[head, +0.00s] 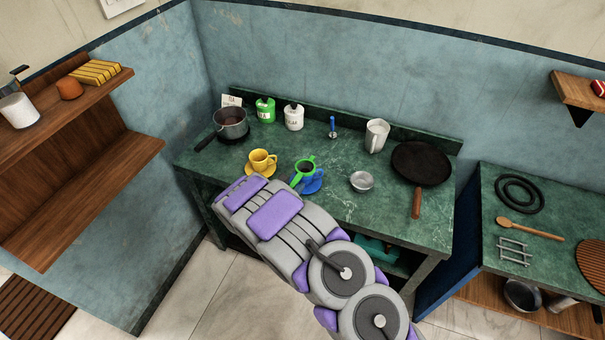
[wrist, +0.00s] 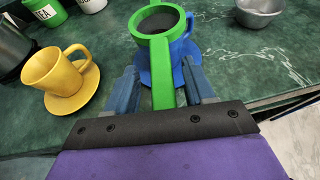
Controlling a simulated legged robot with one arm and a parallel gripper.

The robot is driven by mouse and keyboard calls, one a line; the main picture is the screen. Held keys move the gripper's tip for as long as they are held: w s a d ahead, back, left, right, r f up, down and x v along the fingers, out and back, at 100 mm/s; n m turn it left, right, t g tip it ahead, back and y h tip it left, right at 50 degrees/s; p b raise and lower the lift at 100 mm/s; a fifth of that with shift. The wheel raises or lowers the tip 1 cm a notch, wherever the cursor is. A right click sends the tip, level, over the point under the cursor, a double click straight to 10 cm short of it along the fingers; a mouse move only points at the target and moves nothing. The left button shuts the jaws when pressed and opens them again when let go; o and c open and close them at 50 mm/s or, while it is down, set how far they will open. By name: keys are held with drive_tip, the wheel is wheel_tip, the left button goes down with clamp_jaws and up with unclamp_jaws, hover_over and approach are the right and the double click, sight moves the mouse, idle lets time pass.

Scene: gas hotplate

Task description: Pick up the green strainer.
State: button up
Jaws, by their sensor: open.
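The green strainer (head: 304,168) rests on top of a blue cup on a blue saucer (head: 314,186), on the green counter. In the wrist view the strainer (wrist: 160,58) has a round green rim with a dark mesh, and its handle points toward me. My gripper (wrist: 161,85) is open, with one blue-grey finger on each side of the strainer's handle. The blue cup (wrist: 145,68) stands behind and under the strainer. In the head view my arm hides the gripper's fingers and part of the saucer.
A yellow cup (head: 262,158) on its saucer stands close on the left. A metal bowl (head: 361,181) is to the right. A saucepan (head: 231,122), green tin (head: 265,110), white tin (head: 293,116), white jug (head: 377,135) and frying pan (head: 420,162) stand farther back or to the side.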

drive_tip(key=shift+c, duration=0.2)
drive_tip(key=shift+d, duration=0.1)
clamp_jaws()
drive_tip(key=shift+r, duration=0.1)
